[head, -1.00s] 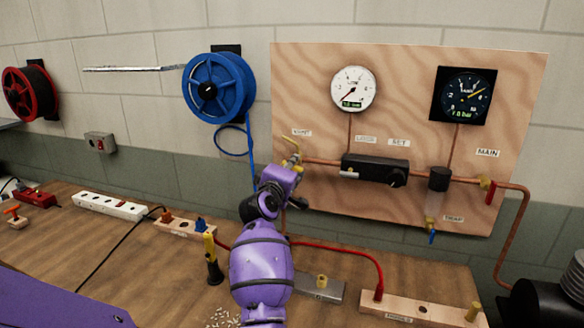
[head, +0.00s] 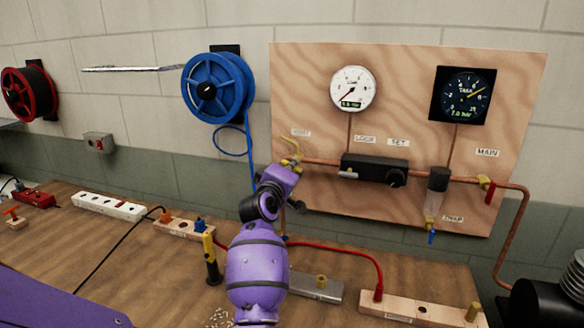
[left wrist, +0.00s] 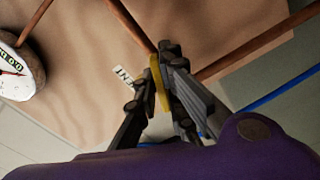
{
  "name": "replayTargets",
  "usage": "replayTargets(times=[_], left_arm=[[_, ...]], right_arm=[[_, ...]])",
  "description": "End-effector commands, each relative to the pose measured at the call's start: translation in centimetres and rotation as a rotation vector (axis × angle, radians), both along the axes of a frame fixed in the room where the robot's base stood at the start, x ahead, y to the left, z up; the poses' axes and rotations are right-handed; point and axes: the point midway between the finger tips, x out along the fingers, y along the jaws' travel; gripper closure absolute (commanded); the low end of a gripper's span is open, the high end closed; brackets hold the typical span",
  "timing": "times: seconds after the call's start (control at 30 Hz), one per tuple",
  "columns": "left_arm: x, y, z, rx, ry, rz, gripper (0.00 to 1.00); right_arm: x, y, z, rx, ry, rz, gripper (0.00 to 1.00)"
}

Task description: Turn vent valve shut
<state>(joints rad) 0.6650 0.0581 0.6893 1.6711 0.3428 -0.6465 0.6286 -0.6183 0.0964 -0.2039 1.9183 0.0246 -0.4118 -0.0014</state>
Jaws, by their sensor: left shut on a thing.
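The vent valve (head: 293,161) sits at the left end of the copper pipe on the wooden wall panel, under a small label. Its yellow lever shows just above my left gripper (head: 286,166) in the head view. In the left wrist view, the lever (left wrist: 159,86) lies between the dark fingers of my left gripper (left wrist: 165,90), which is shut on it. The gripper and wrist partly hide the valve in the head view. My right gripper is not in view.
The panel (head: 322,80) also carries a white gauge (head: 353,90), a dark gauge (head: 464,94), a black regulator (head: 373,171) and a red-handled main valve (head: 488,188). A blue hose reel (head: 217,88) hangs left. The workbench (head: 150,255) below holds a power strip and wooden blocks.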

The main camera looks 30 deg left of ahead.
Motion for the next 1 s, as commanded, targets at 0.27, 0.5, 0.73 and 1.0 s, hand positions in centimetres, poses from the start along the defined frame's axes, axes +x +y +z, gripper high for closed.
replayTargets(times=[0.27, 0.5, 0.73, 1.0], left_arm=[[-0.09, 0.21, -0.42, 0.237, 0.064, 0.001, 1.00], [-0.08, 0.20, -0.44, 0.460, 0.118, 0.001, 1.00], [-0.09, 0.24, -0.43, 0.671, 0.169, 0.000, 1.00], [-0.08, 0.23, -0.45, 0.896, 0.224, 0.000, 1.00]], right_arm=[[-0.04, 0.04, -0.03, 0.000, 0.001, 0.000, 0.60], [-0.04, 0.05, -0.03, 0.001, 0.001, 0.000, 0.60], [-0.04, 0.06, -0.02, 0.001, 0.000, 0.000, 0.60], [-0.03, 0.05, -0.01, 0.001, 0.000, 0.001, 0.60]])
